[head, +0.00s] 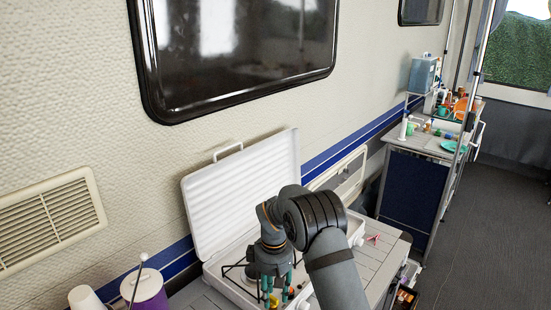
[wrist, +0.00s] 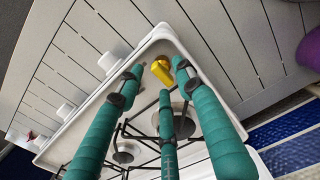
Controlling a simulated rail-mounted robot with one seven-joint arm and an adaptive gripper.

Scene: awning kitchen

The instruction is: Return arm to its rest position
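My gripper (head: 275,295) hangs fingers down over an open white camp stove (head: 208,272) in the head view. The arm reaches in from the lower right. In the wrist view my gripper (wrist: 160,78) shows teal fingers spread apart, with nothing held between them. A small yellow thing (wrist: 162,70) lies beyond the fingertips at the stove's corner. It also shows below the gripper in the head view (head: 273,301). Black pan supports and round burners (wrist: 124,152) lie under the fingers.
The stove's raised lid (head: 240,190) stands behind the arm, near the wall. A purple container (head: 148,290) and a white cup (head: 84,297) are at the lower left. The slatted grey table (head: 383,251) extends right. A cluttered counter (head: 420,141) stands further back, with open floor beside it.

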